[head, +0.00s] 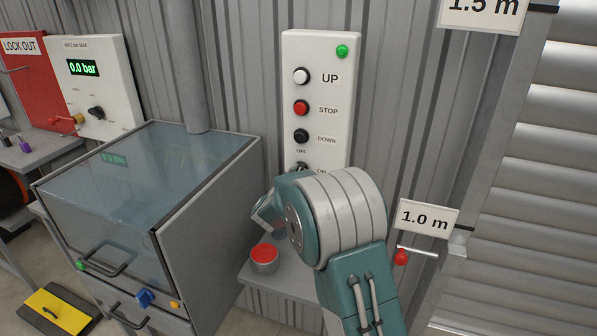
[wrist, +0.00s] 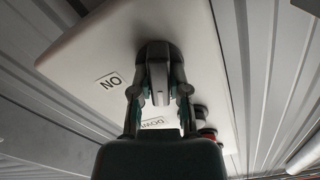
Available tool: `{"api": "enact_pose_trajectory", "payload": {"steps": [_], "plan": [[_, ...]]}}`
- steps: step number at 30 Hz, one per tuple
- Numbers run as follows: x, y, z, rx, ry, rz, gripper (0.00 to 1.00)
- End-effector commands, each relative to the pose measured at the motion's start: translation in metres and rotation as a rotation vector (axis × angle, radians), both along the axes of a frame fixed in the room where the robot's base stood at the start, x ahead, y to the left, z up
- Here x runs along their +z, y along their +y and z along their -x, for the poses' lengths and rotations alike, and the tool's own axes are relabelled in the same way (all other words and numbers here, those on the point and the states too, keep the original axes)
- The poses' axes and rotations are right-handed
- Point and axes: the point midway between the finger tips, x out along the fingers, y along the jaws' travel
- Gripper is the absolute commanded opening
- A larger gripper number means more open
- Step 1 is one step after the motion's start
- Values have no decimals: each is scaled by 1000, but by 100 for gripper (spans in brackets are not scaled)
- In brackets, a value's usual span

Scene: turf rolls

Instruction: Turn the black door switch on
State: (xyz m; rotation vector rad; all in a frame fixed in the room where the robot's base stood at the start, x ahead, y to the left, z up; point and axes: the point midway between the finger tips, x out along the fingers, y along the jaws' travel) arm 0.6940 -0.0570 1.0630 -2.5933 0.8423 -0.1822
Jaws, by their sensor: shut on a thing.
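The white door control panel (head: 317,60) is on the corrugated wall. The black door switch (head: 301,167) is at its lower end, between the OFF label above and the ON label at its right; my arm hides most of it. In the wrist view the panel appears turned over, and the dark round switch (wrist: 153,49) is in front of my gripper (wrist: 158,90). My two fingers are shut on the switch's handle, one on each side. Which label the handle points to is not clear. The ON label (wrist: 111,81) shows left of it.
Above the switch are a white UP button (head: 301,76), a red STOP button (head: 301,108) and a black DOWN button (head: 301,136). A green lamp (head: 342,51) is at the panel's top. A red-topped button (head: 264,253) is below; a clear-lidded cabinet (head: 140,180) stands left.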

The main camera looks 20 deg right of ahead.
Motion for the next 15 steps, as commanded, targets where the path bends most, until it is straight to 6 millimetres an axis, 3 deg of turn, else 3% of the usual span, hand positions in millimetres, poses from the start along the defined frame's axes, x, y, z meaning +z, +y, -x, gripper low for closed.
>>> {"api": "enact_pose_trajectory", "payload": {"steps": [15], "plan": [[0, -1, 2, 1, -290, -396, 0]]}}
